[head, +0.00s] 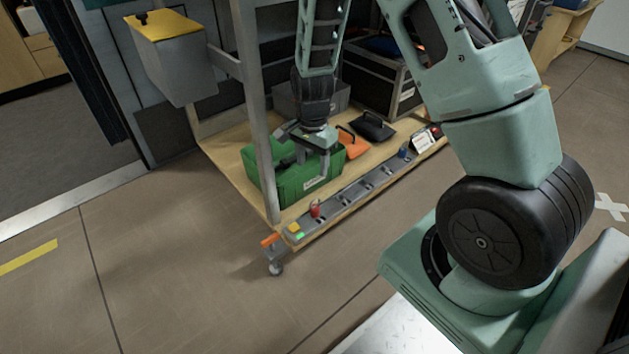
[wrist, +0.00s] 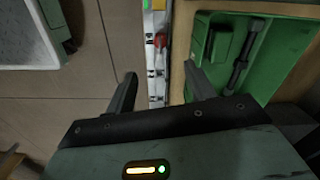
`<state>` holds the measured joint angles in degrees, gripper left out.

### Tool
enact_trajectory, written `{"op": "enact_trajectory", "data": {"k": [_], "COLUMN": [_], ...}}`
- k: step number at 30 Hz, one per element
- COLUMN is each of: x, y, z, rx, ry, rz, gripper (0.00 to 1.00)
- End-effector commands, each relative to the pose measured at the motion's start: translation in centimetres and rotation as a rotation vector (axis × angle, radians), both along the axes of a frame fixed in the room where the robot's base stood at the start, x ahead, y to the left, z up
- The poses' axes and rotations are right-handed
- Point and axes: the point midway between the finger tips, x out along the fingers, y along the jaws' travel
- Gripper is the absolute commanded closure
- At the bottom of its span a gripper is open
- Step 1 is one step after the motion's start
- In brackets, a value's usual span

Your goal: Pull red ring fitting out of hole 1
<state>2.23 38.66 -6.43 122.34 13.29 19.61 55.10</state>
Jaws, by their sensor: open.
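The red ring fitting (head: 316,209) stands in the grey strip of holes (head: 345,192) along the front edge of the wooden shelf, near the strip's left end. In the wrist view the red fitting (wrist: 160,40) shows on the strip (wrist: 157,85), ahead of my gripper and between the lines of its fingers. The fitting's ring shape is too small to make out.
A green open box (head: 290,187) with dark items inside sits right behind the strip. A grey post (head: 258,130) rises at the shelf's left corner. An orange item (head: 352,143), a black item (head: 373,126) and a black case (head: 385,80) are further back. The floor in front is clear.

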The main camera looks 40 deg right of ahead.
Motion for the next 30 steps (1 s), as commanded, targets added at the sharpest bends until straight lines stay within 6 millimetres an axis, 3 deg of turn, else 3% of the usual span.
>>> {"op": "enact_trajectory", "data": {"k": [1, 8, 30], "x": [0.0, 0.0, 0.0], "y": [-0.4, -0.8, -0.8], "z": [-1.1, -3.1, -16.6], "rx": [-0.004, -0.007, -0.008], "ry": [0.001, 0.004, 0.002], "rz": [-0.018, -0.036, -0.033], "gripper": [0.46, 0.46, 0.46]}}
